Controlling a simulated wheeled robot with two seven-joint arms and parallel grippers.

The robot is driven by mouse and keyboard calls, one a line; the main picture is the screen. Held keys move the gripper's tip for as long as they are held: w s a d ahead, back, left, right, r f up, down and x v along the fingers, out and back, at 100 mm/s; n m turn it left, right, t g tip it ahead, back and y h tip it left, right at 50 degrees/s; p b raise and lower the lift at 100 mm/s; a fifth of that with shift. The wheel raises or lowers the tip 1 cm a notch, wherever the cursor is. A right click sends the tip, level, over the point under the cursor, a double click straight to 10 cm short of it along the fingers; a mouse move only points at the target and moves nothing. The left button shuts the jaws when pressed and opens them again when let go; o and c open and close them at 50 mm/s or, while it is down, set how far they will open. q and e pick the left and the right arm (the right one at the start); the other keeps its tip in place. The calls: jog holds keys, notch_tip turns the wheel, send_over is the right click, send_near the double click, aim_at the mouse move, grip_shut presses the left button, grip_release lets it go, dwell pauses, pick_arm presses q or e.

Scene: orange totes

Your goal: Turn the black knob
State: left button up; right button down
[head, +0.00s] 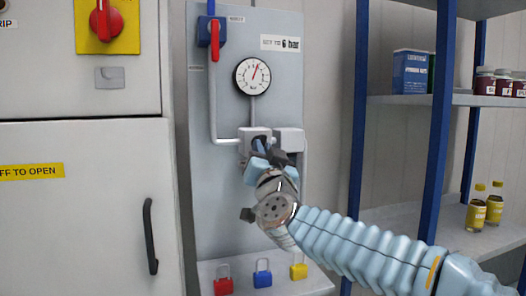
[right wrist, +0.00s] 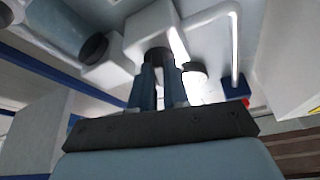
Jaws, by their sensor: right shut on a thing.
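The black knob (right wrist: 157,56) sits on a grey block (right wrist: 151,26) fixed to the panel. In the right wrist view, the two dark blue fingers of my right gripper (right wrist: 160,82) are shut on it from either side, hiding much of it. In the head view, my right gripper (head: 262,150) reaches up to the grey block under the gauge, and its fingers largely cover the knob. The round gauge (head: 252,76) above has a white face and a red needle pointing up, slightly right. A label (head: 280,43) about bar is above it. My left gripper is not in view.
A second block (head: 289,139) with a dark cylinder (right wrist: 95,46) stands beside the knob. A pipe (head: 212,105) with a red-handled valve (head: 214,40) runs at left. A blue shelf post (head: 438,125) and cabinet (head: 80,205) flank the panel.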

jog(key=shift+m+h+p, duration=0.3)
jog(key=shift+m+h, duration=0.3)
jog(key=shift+m, duration=0.5)
jog(key=c, duration=1.1)
grip_release()
jog(key=b+v, duration=0.3)
jog(key=v, duration=1.1)
jog(key=shift+b, duration=0.4)
